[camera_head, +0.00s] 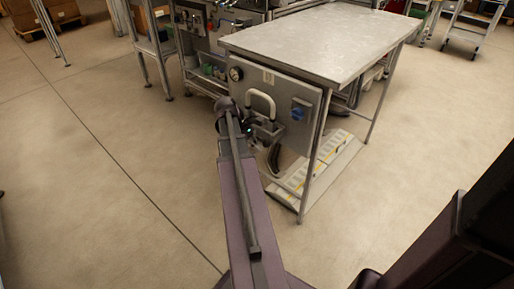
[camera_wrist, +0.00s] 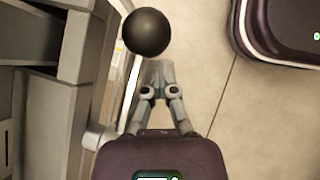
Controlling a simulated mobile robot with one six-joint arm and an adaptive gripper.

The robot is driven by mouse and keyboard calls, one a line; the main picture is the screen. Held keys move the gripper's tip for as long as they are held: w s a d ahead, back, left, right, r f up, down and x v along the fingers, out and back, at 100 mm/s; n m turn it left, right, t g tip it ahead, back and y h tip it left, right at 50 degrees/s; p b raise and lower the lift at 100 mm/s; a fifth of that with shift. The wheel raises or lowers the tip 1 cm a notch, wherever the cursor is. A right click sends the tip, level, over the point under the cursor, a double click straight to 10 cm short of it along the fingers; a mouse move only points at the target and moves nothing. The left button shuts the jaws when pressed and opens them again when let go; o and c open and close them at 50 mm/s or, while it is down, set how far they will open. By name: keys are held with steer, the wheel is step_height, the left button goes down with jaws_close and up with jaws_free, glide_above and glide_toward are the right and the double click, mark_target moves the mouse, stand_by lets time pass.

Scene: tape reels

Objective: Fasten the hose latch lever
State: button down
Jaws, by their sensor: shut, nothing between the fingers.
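My gripper (camera_wrist: 158,66) is shut and empty in the wrist view, its fingertips together. A black ball knob (camera_wrist: 146,31) shows just beyond the fingertips, slightly left; I cannot tell whether they touch. A pale bar (camera_wrist: 131,88) runs beside the fingers on the left. In the head view, a light panel (camera_head: 253,78) on the table's side carries a white U-shaped handle (camera_head: 262,97) standing up above a grey fitting (camera_head: 268,130). A dark hose (camera_head: 273,158) hangs below it. My arm reaches the panel's left part and hides some of it; the fingers are unclear there.
The panel also bears a round gauge (camera_head: 236,73) and a blue switch box (camera_head: 299,110). The metal table (camera_head: 322,38) is bare on top. A low platform (camera_head: 322,172) with yellow markings lies under it.

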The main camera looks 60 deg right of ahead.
steer(key=shift+d, duration=0.3)
steer(key=w+a+f+b, duration=0.2)
steer(key=w+f+b, duration=0.3)
steer(key=w, duration=0.6)
steer(key=shift+w+f+b, duration=0.3)
steer(key=shift+w+f, duration=0.05)
steer(key=shift+a, duration=0.15)
